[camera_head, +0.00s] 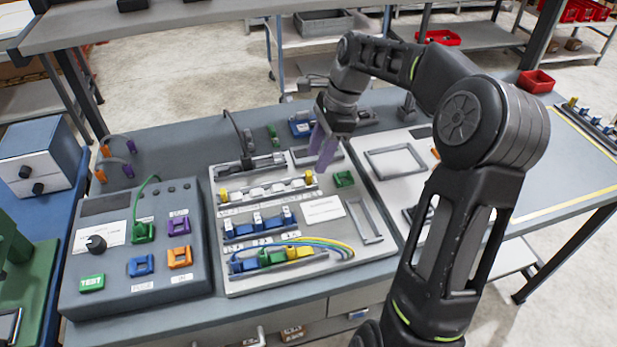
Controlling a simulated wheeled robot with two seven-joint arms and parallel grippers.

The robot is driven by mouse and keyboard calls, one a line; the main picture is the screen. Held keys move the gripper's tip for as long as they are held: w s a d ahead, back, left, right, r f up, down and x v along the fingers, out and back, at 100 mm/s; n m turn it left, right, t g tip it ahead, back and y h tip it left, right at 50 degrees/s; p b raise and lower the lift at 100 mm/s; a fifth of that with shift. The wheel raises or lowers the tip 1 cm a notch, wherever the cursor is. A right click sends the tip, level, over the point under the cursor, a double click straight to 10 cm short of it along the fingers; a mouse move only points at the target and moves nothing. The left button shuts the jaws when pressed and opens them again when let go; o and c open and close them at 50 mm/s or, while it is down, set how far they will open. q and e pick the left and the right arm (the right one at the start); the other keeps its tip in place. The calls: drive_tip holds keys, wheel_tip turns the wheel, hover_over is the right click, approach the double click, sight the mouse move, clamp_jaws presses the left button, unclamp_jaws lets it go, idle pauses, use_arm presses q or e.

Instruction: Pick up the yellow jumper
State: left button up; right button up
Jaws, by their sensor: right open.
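My right gripper (323,148) hangs over the upper part of the grey terminal board (375,262), with its purplish fingers open and nothing seen between them. Small yellow pieces sit at the two ends of the white terminal row, one at the right end (309,177), just below and left of the fingers, and one at the left end (223,195). Another yellow block (300,253) is in the lower coloured row, with a yellow wire near it. Which yellow piece is the jumper I cannot tell. My left gripper is out of view.
A grey test box (130,285) with coloured sockets and a green wire stands left of the board. A second panel (395,162) lies to the right, partly behind my arm. A red bin (536,81) stands at the back right.

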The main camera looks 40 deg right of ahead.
sight(309, 173)
drive_tip(key=p+x, duration=0.1)
drive_tip(key=x, duration=0.4)
drive_tip(key=shift+w+a, duration=0.1)
drive_tip(key=shift+w, duration=0.05)
drive_tip(key=shift+c, duration=0.5)
clamp_jaws()
idle(0.5)
